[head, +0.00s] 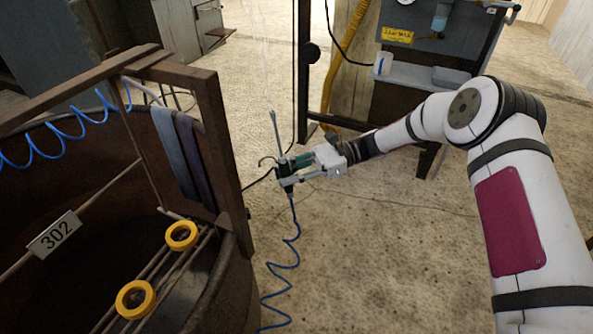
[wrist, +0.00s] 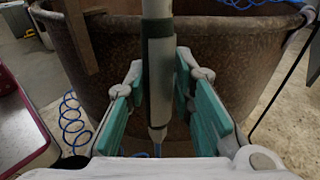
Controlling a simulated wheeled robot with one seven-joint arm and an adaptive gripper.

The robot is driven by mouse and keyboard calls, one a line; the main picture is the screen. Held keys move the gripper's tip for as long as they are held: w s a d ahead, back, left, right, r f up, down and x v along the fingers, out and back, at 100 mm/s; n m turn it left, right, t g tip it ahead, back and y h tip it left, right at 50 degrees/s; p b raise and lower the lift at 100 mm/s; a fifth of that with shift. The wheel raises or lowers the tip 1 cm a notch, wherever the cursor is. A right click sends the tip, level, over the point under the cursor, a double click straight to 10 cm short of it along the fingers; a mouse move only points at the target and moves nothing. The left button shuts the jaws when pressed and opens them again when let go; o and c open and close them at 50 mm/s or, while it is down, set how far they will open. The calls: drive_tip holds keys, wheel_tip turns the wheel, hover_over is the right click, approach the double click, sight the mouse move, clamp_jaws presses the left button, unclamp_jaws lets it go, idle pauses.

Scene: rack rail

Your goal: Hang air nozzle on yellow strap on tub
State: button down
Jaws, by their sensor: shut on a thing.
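The air nozzle (head: 277,133) is a thin grey wand with a dark green body and a hook at its side. My gripper (head: 289,172) is shut on its body and holds it roughly upright, to the right of the tub and apart from it. In the wrist view the nozzle (wrist: 159,75) stands between the teal finger pads (wrist: 160,115). The brown tub (head: 235,285) is at the left; its rusty wall also shows behind the nozzle in the wrist view (wrist: 235,45). I see no clear yellow strap on the tub; the straps on its frame look blue-grey (head: 166,145) and dark purple (head: 193,160).
A blue coiled hose (head: 291,243) hangs from the nozzle to the floor. Two yellow rings (head: 181,236) sit on bars in the tub, near a "302" plate (head: 54,234). A wooden frame (head: 220,150) rises at the tub's edge. A yellow hose (head: 345,62) hangs behind. Floor right of the tub is clear.

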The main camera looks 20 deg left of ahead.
sight(281, 174)
drive_tip(key=shift+p+x, duration=0.3)
drive_tip(key=shift+x, duration=1.15)
drive_tip(key=shift+a+r, duration=0.2)
drive_tip(key=shift+s+a+r, duration=0.1)
drive_tip(key=shift+s+a, duration=0.15)
drive_tip(key=shift+a, duration=0.05)
drive_tip(key=shift+a, duration=0.1)
drive_tip(key=shift+r+p+x, duration=0.2)
drive_tip(key=shift+p+x, duration=0.15)
drive_tip(key=shift+x, duration=1.55)
drive_tip(key=shift+a, duration=0.1)
drive_tip(key=shift+f, duration=0.15)
drive_tip(key=shift+f+b, duration=0.8)
drive_tip(key=shift+f, duration=0.3)
drive_tip(key=shift+f, duration=0.2)
